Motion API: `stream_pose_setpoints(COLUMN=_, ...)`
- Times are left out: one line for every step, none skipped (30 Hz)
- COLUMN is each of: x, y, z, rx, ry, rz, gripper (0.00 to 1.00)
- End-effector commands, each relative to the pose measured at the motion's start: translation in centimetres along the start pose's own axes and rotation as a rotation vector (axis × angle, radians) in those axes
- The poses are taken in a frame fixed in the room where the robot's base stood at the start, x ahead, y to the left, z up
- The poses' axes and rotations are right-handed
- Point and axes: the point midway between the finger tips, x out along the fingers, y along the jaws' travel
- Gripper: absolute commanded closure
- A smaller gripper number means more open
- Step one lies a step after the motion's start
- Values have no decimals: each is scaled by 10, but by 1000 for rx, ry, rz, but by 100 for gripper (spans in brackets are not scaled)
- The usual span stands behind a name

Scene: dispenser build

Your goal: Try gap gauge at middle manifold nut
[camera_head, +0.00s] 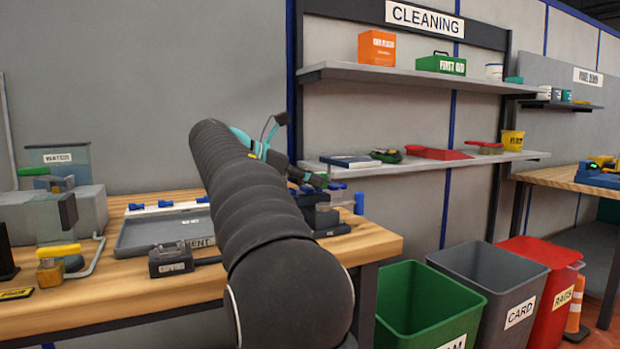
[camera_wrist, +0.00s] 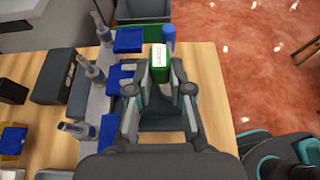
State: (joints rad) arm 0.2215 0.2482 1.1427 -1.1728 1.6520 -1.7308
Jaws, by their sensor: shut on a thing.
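My gripper (camera_wrist: 160,88) is shut on a small green block with a white label, which I take for the gap gauge (camera_wrist: 159,65). The grey manifold (camera_wrist: 100,95) runs down the left of the wrist view, with several grey nozzle-like fittings and blue blocks along it. The middle fitting (camera_wrist: 91,70) has a blue block beside it, left of my left finger. The gauge appears to the right of the manifold; I cannot tell whether it touches anything. In the head view my arm hides most of the gripper, and the manifold (camera_head: 322,216) shows only partly behind it.
A blue cylinder (camera_wrist: 168,36) stands close beyond the gauge. A black box (camera_wrist: 56,82) lies left of the manifold. The wooden bench (camera_head: 375,240) ends at the right, with a green bin (camera_head: 425,305) beyond it. A grey tray (camera_head: 150,232) lies left of my arm.

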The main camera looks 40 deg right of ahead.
Motion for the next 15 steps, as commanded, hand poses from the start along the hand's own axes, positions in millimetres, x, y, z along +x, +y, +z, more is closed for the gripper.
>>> stream_pose_setpoints(x=0, y=0, z=-1, rx=0, ry=0, rz=0, gripper=100)
stream_pose_setpoints(x=0, y=0, z=-1, rx=0, ry=0, rz=0, gripper=100)
stream_pose_setpoints(x=1, y=0, z=-2, rx=0, ry=0, rz=0, gripper=100)
stream_pose_setpoints(x=1, y=0, z=-2, rx=0, ry=0, rz=0, gripper=100)
stream_pose_setpoints(x=1, y=0, z=-2, rx=0, ry=0, rz=0, gripper=100)
stream_pose_setpoints(x=1, y=0, z=-3, rx=0, ry=0, rz=0, gripper=100)
stream_pose_setpoints(x=1, y=0, z=-3, rx=0, ry=0, rz=0, gripper=100)
stream_pose_setpoints(x=2, y=0, z=-4, rx=0, ry=0, rz=0, gripper=100)
stream_pose_setpoints(x=2, y=0, z=-4, rx=0, ry=0, rz=0, gripper=100)
stream_pose_setpoints(x=2, y=0, z=-4, rx=0, ry=0, rz=0, gripper=100)
stream_pose_setpoints(x=2, y=0, z=-5, rx=0, ry=0, rz=0, gripper=100)
stream_pose_setpoints(x=2, y=0, z=-5, rx=0, ry=0, rz=0, gripper=100)
stream_pose_setpoints(x=2, y=0, z=-5, rx=0, ry=0, rz=0, gripper=100)
stream_pose_setpoints(x=2, y=0, z=-6, rx=0, ry=0, rz=0, gripper=100)
stream_pose_setpoints(x=3, y=0, z=-6, rx=0, ry=0, rz=0, gripper=100)
